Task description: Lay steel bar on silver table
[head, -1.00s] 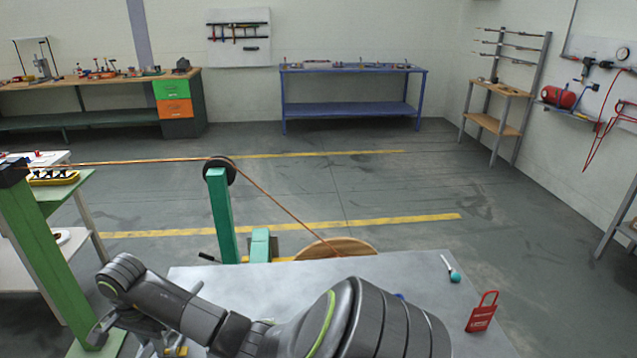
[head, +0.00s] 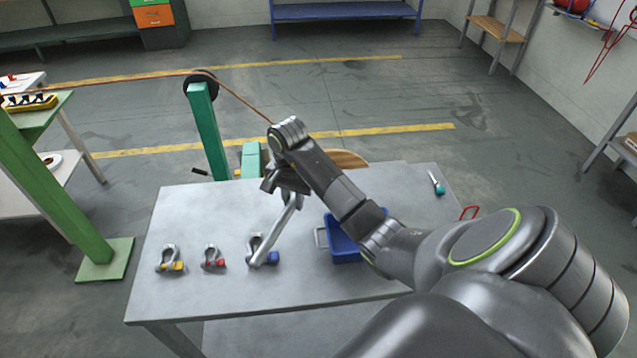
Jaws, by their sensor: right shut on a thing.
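The silver table (head: 190,215) stands in front of me with a bare grey metal top. My right gripper (head: 288,188) is above its middle, shut on the steel bar (head: 278,230). The bar is a short grey rod, tilted, slanting down and to the left from the jaws. Its lower end overlaps the blue-pinned shackle (head: 272,257) in the picture; I cannot tell whether it touches the shackle or the tabletop. My left gripper is out of view.
A red-pinned shackle (head: 213,261) and a yellow-pinned shackle (head: 170,265) sit on the table's left part. A blue bin (head: 343,245) is right of the bar, partly behind my arm. A teal-handled tool (head: 437,184) lies at the right. A green post (head: 208,130) stands behind.

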